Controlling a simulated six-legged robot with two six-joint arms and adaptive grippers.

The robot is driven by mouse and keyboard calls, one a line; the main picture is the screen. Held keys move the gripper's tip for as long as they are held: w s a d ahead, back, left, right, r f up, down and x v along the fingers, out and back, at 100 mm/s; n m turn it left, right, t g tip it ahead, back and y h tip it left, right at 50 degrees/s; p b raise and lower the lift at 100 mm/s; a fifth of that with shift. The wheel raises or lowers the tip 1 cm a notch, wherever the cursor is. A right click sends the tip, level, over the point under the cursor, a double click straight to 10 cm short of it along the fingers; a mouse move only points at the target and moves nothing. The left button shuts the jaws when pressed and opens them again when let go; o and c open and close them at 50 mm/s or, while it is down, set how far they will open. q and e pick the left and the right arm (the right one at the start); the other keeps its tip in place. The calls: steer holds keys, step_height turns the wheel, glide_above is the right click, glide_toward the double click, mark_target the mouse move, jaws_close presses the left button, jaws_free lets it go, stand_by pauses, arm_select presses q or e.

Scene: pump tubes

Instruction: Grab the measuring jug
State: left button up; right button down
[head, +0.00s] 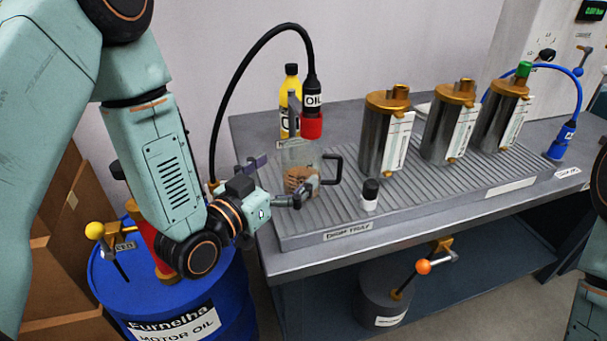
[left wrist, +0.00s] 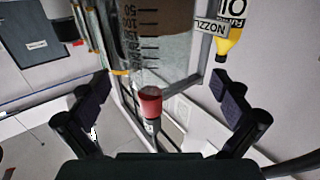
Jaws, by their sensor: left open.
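The clear measuring jug (head: 299,158) stands upright at the left end of the drip tray (head: 352,237), with brown contents low in it and a black handle on its right side. My left gripper (head: 283,178) is open at the jug's left side, its fingers pointing towards it. In the left wrist view the jug (left wrist: 150,45), with its printed scale, shows inverted beyond and between the spread fingers of the left gripper (left wrist: 160,87). I cannot tell whether a finger touches it. My right gripper is not in view.
A blue drum (head: 215,300) stands left of the bench.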

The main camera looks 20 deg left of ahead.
mark_target(312, 150)
arm_select(q)
steer(key=x, duration=0.3)
steer(key=shift+w+d+b, duration=0.25)
steer(key=shift+d+b, duration=0.1)
steer(key=shift+w+a, duration=0.1)
steer(key=shift+w, duration=0.15)
steer(key=c, duration=1.4)
